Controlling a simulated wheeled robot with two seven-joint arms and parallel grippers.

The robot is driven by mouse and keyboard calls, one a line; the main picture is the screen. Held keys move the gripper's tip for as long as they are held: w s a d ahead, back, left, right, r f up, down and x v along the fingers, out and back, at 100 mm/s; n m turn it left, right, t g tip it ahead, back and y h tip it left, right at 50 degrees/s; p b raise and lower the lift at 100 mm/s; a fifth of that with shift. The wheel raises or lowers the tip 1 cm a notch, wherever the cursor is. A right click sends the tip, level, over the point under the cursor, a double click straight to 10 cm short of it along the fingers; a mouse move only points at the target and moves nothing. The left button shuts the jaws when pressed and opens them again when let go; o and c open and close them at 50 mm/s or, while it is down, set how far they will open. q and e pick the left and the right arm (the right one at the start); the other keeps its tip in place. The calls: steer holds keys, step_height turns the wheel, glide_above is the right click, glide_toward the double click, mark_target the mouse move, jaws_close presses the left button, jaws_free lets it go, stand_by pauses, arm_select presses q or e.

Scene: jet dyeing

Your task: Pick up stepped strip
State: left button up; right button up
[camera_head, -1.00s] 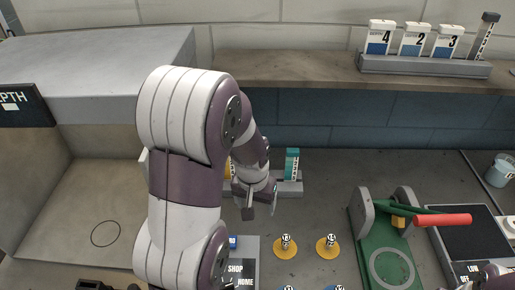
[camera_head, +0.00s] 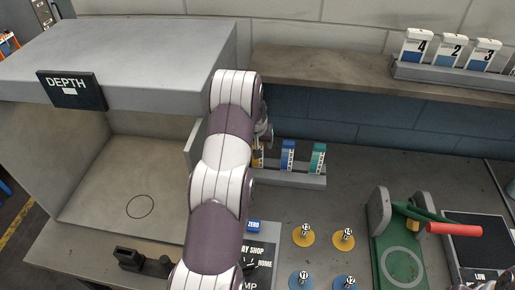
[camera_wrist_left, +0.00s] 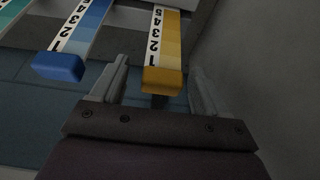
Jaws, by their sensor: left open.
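A yellow stepped strip (camera_head: 258,158), a blue one (camera_head: 288,154) and a teal one (camera_head: 318,157) stand in a grey rack (camera_head: 296,180) in the head view. In the left wrist view the yellow strip (camera_wrist_left: 165,45), with numbers along it, has its yellow end block between my open left gripper's fingers (camera_wrist_left: 158,84). A gap shows on each side of the block. The blue strip (camera_wrist_left: 82,25) and part of the teal strip (camera_wrist_left: 14,10) lie to the left. In the head view my left arm hides most of the gripper. My right gripper is not in view.
A grey booth with a DEPTH sign (camera_head: 70,88) stands left of my arm. A pale wall rises close on the right in the left wrist view.

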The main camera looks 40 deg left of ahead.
arm_select(q)
steer(key=shift+p+x, duration=0.65)
steer(key=shift+x, duration=1.15)
steer(key=shift+a, duration=0.1)
steer(key=c, duration=1)
steer(key=shift+c, duration=0.2)
